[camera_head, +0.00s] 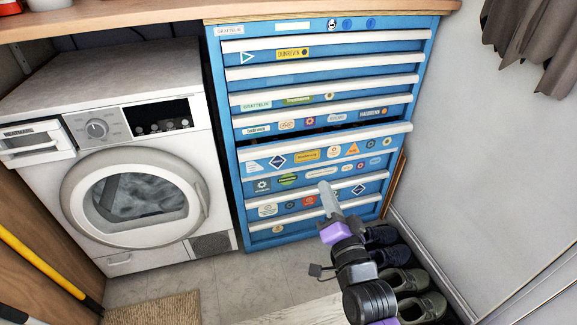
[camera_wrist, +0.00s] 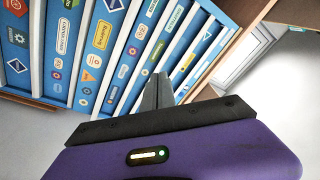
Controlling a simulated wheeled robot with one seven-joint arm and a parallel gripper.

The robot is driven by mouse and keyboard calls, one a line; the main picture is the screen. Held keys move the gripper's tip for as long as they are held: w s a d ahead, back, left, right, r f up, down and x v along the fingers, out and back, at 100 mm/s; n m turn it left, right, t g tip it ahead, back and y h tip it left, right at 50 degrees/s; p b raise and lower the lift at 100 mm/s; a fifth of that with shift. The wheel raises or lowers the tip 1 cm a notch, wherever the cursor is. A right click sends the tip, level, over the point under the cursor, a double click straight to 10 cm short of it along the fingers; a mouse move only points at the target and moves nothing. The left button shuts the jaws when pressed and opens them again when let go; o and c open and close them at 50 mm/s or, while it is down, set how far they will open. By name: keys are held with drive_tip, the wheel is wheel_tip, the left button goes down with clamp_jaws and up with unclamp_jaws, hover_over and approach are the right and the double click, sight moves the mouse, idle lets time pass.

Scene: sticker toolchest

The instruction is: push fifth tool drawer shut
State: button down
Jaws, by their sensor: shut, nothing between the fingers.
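The blue tool chest (camera_head: 213,62) has several drawers with long white handles and many stickers. The fifth drawer (camera_head: 322,152) stands out slightly, with a dark gap above its handle. The drawers above and below look flush. My gripper (camera_head: 325,186) is shut and empty, pointing up in front of the lower drawers, below the fifth drawer's handle in the picture. In the wrist view, my shut fingers (camera_wrist: 158,90) point toward the sticker-covered chest (camera_wrist: 105,50), which appears tilted. I cannot tell whether the fingertips touch it.
A white washing machine (camera_head: 120,150) stands left of the chest. Several dark shoes (camera_head: 405,280) lie at the right along the white wall (camera_head: 480,140). A mat (camera_head: 155,310) lies on the floor at the front left. The floor before the chest is mostly clear.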

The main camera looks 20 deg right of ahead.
drive_tip(key=w+f+m+b, duration=0.2)
drive_tip(key=w+m, duration=0.2)
drive_tip(key=w, duration=0.5)
drive_tip(key=m+g+y, duration=0.1)
drive_tip(key=m+g, duration=0.1)
drive_tip(key=m, duration=0.2)
approach(288, 147)
drive_tip(key=w+b, duration=0.5)
drive_tip(key=shift+w+d+f, duration=0.1)
drive_tip(key=shift+w+d, duration=0.05)
drive_tip(key=shift+w, duration=0.7)
drive_tip(key=shift+b, duration=0.3)
